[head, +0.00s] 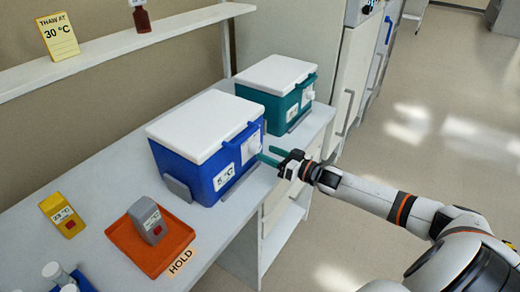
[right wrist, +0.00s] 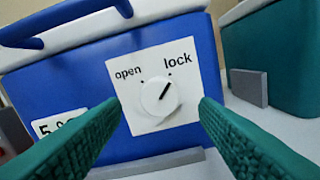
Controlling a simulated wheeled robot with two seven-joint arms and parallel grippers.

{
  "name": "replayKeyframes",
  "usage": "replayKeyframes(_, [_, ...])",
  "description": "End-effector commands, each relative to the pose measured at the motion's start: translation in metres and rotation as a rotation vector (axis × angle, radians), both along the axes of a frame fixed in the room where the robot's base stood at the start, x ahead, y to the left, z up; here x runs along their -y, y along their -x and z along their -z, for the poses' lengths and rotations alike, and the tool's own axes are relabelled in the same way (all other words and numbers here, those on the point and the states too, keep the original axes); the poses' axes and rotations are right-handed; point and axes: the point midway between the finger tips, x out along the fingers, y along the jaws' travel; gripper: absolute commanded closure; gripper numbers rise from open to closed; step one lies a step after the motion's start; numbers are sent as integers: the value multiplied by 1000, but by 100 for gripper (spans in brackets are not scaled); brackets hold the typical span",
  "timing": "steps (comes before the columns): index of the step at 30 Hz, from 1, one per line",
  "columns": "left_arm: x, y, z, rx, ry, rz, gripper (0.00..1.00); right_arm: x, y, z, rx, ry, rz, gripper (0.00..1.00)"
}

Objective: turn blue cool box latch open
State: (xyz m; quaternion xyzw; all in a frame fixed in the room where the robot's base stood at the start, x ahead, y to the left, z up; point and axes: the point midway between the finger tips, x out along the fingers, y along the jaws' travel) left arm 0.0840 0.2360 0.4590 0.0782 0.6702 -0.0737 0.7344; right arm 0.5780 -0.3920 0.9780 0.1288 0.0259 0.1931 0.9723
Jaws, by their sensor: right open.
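The blue cool box (head: 185,165) with a white lid stands on the bench; its front also shows in the right wrist view (right wrist: 60,85). Its white latch plate (right wrist: 184,62) reads "open" at left and "lock" at right. The round white knob (right wrist: 157,97) has a dark line pointing up and right, towards "lock". My right gripper (head: 263,155) is open in front of the plate. Its green fingers frame the knob left and right in the wrist view, with no contact visible. My left gripper is not in view.
A teal cool box (head: 281,100) stands just behind the blue one. An orange tray (head: 122,238) with a grey timer-like block (head: 148,222) and a yellow block (head: 62,214) lie nearer on the bench. A shelf (head: 120,45) runs along the wall.

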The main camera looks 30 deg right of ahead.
Motion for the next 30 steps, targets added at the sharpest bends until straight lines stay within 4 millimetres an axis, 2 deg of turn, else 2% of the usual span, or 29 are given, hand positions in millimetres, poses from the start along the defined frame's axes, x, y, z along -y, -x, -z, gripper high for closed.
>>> replayKeyframes(3, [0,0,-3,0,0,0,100,-7,-18,-3,4,-1,0,45])
replayKeyframes(9, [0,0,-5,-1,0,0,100,-14,-34,-1,2,-1,1,45])
replayKeyframes(20, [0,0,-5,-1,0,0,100,-16,-37,0,-1,1,0,45])
replayKeyframes(28, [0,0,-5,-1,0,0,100,-16,-37,0,0,1,0,89])
replayKeyframes(30, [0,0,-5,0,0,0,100,-16,-37,0,1,2,0,90])
